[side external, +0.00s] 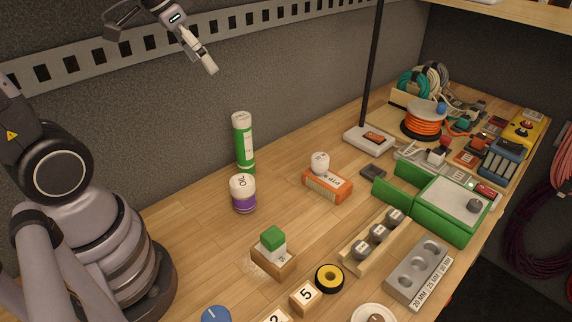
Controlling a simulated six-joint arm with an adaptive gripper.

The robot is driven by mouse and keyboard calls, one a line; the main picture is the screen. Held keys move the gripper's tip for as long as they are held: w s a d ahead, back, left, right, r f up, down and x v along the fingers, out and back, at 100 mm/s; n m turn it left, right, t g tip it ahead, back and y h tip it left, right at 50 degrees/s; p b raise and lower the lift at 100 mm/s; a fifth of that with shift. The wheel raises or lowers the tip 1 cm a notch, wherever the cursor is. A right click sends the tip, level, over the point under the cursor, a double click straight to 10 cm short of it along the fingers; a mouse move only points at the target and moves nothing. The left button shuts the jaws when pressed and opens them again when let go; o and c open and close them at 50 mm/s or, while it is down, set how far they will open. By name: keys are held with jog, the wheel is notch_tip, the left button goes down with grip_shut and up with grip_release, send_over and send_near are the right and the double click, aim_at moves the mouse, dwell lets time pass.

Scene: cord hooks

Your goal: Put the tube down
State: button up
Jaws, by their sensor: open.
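A tall green and white tube (244,142) stands upright on the wooden bench (185,215), towards the back wall. My gripper (206,62) is high up at the top left, above and to the left of the tube and well apart from it. It is open, and nothing shows between its fingers. The finger nearer the camera hides part of the other side.
A white and purple jar (243,193) stands just in front of the tube. A green-topped block (273,240), an orange box (327,184) and a lamp base (369,139) stand around. The right side is crowded, with a green case (448,210). Bare bench lies left of the jar.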

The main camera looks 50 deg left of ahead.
jog(key=s+d+r+n+y, duration=0.1)
jog(key=s+r, duration=0.2)
jog(key=s, duration=0.8)
jog(key=shift+s+d+n+t, duration=0.2)
jog(key=shift+d+n+t, duration=0.1)
jog(key=shift+d+n, duration=0.1)
jog(key=shift+r, duration=0.1)
